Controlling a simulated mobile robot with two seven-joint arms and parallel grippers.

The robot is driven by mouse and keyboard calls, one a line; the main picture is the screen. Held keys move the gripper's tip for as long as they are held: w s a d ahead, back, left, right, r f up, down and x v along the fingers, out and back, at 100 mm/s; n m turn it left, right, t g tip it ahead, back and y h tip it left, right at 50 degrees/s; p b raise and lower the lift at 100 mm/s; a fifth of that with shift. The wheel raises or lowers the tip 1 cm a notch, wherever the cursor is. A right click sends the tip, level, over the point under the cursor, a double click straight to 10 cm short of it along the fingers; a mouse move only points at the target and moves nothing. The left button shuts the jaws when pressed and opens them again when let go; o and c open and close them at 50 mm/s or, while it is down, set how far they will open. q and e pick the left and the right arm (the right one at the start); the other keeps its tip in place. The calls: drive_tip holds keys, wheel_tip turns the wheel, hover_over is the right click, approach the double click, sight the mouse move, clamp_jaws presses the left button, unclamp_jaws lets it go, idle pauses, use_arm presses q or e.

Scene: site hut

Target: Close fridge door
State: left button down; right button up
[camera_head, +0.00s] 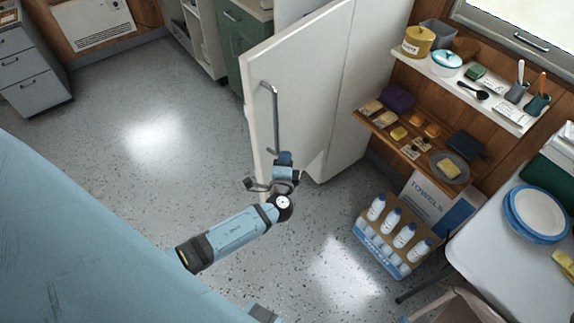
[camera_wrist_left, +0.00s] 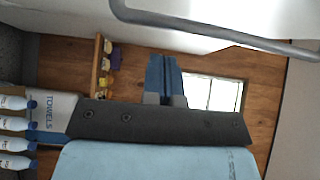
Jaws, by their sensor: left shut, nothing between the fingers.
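The white fridge door (camera_head: 308,75) stands open, swung out from the white fridge body (camera_head: 372,60). Its grey bar handle (camera_head: 275,118) faces left in the head view. The handle also crosses the top of the left wrist view (camera_wrist_left: 215,38). My left gripper (camera_head: 284,158) is shut and empty, beside the lower end of the handle and in front of the door's lower part. Its blue fingers (camera_wrist_left: 164,75) show together in the left wrist view, apart from the handle there. Whether it touches the door cannot be told. My right gripper is not in view.
Shelves with jars (camera_head: 418,41) and small items hang right of the fridge. A carton of white bottles (camera_head: 392,236) and a towels box (camera_head: 436,203) stand on the floor. A white table (camera_head: 500,250) is at right. The speckled floor left of the door is clear.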

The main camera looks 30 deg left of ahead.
use_arm(q)
drive_tip(key=shift+w+a, duration=0.2)
drive_tip(key=shift+a, duration=0.4)
drive_tip(key=shift+w+a, duration=0.15)
drive_tip(key=shift+a, duration=0.4)
